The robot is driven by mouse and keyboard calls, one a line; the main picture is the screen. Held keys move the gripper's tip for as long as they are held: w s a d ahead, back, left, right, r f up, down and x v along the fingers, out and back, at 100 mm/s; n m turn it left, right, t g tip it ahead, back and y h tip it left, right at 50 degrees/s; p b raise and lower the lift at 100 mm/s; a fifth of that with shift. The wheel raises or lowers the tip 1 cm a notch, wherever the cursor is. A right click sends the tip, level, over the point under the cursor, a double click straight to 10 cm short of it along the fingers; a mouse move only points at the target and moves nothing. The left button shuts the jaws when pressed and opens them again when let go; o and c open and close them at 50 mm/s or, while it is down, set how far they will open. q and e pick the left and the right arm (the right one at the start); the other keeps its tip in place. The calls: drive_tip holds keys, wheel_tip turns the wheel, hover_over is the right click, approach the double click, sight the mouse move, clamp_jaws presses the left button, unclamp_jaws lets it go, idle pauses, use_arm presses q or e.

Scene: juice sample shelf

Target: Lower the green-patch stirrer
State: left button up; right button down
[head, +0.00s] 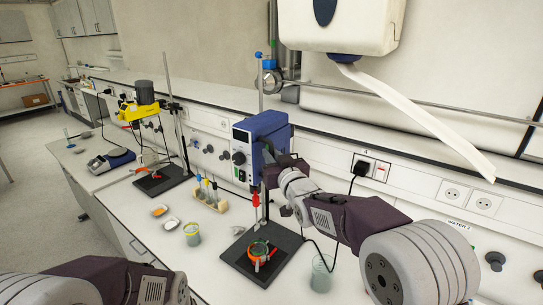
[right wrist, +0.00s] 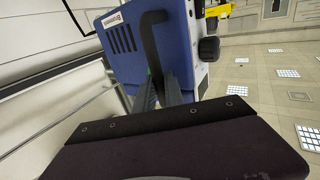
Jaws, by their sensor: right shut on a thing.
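The blue stirrer (head: 260,138) is mounted on an upright rod above a black stand base (head: 283,262). A small green spot shows on its grey front, and a red piece (head: 256,200) hangs beneath it. In the right wrist view, the blue housing (right wrist: 118,42) fills the upper middle, with a bent black handle (right wrist: 151,38) on it. My right gripper (right wrist: 163,82) is shut on this handle, its two dark fingers on either side. In the head view the fingers are mostly hidden beside the housing. My left gripper is out of view; only my left arm shows at the bottom left.
An orange-red ring (head: 258,252) sits on the stand base under the stirrer. A glass beaker (head: 322,274) stands close to the right. A tube rack (head: 208,197) and a jar (head: 192,235) stand left. A yellow stirrer (head: 138,110) is farther back. Wall sockets line the back.

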drive_tip(key=shift+f, duration=0.15)
idle(0.7)
wheel_tip(320, 180, down, 18)
drive_tip(key=b, duration=1.8)
drive_tip(key=shift+r+b, duration=0.25)
drive_tip(key=shift+b, duration=0.1)
drive_tip(key=shift+f, duration=0.1)
drive_tip(key=c, duration=1.7)
unclamp_jaws()
drive_tip(key=shift+w+a, duration=0.1)
drive_tip(key=shift+w, duration=0.1)
drive_tip(key=b+v, duration=0.2)
drive_tip(key=v, duration=0.7)
